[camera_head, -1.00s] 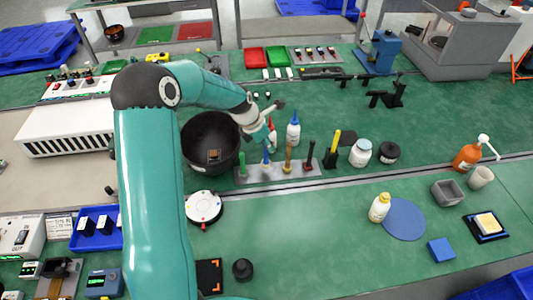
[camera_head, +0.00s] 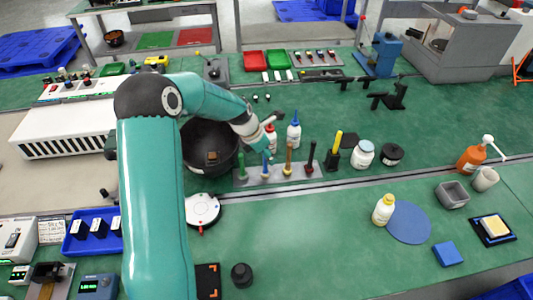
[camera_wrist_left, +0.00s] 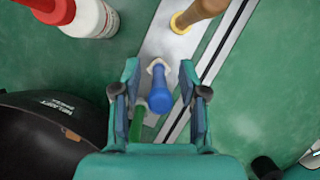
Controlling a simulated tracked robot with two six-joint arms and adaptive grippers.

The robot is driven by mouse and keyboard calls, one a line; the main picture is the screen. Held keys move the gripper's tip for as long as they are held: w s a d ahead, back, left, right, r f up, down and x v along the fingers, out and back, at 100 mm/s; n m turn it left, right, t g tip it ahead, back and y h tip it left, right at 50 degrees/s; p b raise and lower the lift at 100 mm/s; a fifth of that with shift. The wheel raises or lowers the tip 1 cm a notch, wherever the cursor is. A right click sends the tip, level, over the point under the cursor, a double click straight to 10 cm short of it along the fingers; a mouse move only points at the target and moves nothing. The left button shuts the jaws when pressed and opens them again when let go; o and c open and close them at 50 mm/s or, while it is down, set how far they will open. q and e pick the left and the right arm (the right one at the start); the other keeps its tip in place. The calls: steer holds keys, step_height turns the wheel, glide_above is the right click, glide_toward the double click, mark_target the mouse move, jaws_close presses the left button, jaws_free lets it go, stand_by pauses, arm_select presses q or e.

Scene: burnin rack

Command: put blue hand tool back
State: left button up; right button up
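The blue hand tool (camera_wrist_left: 160,98) stands upright in the grey metal rack (camera_wrist_left: 165,35), between a green-handled tool (camera_wrist_left: 136,125) and a tan-handled tool (camera_wrist_left: 198,12). In the head view the blue tool (camera_head: 266,168) shows only partly below my gripper. My left gripper (camera_wrist_left: 160,80) is open above the rack. Its fingers are on either side of the blue handle, with visible gaps. In the head view, the left gripper (camera_head: 265,150) is just over the rack. My right gripper is not in view.
A black bowl (camera_head: 209,146) stands left of the rack. Red-capped (camera_head: 271,140) and blue-capped (camera_head: 293,131) bottles stand close behind it.

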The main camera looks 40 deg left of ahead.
arm_select(q)
steer(key=shift+r, duration=0.15)
steer(key=p+v, duration=0.4)
steer(key=v, duration=0.8)
